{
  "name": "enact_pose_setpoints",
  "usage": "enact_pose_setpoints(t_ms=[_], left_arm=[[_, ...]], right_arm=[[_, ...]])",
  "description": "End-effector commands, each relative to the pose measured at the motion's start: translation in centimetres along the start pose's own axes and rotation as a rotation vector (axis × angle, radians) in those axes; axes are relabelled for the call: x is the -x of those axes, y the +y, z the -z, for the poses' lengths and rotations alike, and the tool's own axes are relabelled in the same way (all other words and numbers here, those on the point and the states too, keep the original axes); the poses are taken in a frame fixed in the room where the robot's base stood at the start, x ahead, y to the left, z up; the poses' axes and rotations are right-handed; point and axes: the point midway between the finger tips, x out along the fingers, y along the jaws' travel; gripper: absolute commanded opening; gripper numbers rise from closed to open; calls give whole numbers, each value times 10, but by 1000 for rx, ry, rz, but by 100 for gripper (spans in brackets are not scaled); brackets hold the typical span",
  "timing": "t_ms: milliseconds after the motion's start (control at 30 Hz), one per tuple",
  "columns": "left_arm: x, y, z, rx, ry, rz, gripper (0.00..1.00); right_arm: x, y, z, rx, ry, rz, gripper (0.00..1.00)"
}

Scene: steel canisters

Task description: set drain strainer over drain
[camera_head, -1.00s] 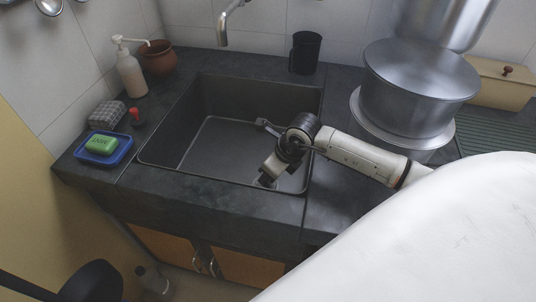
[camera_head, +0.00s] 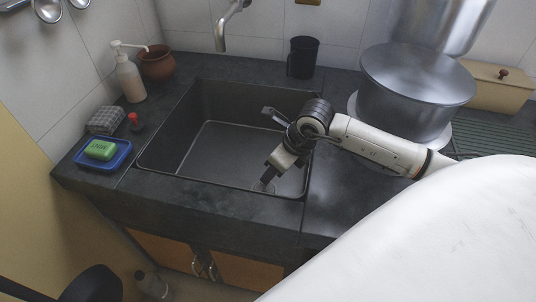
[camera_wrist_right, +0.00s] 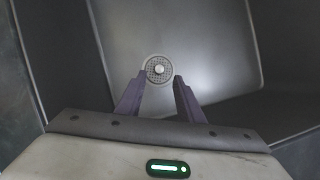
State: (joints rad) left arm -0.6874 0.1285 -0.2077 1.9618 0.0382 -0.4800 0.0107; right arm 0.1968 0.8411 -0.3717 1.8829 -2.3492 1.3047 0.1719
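The drain strainer (camera_wrist_right: 158,69) is a small round mesh disc with a pale rim and a knob in its middle. In the right wrist view it lies flat on the sink floor, just beyond my fingertips. No separate drain opening shows; whatever is under the strainer is hidden. In the head view a small round shape, the strainer or drain, shows at the sink's near right, partly covered by my gripper. My right gripper (camera_wrist_right: 161,78) is open and empty, its two fingers apart; it also points down into the sink in the head view (camera_head: 268,182). My left gripper is out of view.
The dark sink (camera_head: 205,171) has raised walls around my right gripper. A faucet (camera_head: 221,35) hangs over its back. A black cup (camera_head: 303,58) and a large steel pot (camera_head: 415,95) stand right. A blue soap tray (camera_head: 91,163) and soap bottle (camera_head: 131,78) stand left.

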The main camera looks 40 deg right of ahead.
Motion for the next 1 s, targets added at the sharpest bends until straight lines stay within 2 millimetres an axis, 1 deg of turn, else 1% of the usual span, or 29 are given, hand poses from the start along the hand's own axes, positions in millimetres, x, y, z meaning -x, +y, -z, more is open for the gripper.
enact_pose_setpoints(t_ms=[33, 100, 200, 300, 400, 767, 867, 1000], left_arm=[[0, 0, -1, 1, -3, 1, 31], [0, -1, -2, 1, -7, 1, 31], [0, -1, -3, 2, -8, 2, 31], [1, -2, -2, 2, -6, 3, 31], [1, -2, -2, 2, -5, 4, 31], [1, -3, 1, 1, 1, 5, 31], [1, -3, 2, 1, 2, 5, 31], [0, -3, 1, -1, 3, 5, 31]], right_arm=[[13, -1, 0, 4, -1, 2, 34], [26, -1, 0, 3, 0, 2, 34], [42, 0, 0, 1, 0, 1, 34], [53, 0, 0, 1, 1, 0, 34], [58, 0, 0, 1, 1, -2, 34], [59, 0, 0, -1, 1, -2, 34], [54, 1, 0, -1, 1, -4, 34], [37, 1, 0, -4, 2, -5, 34]])
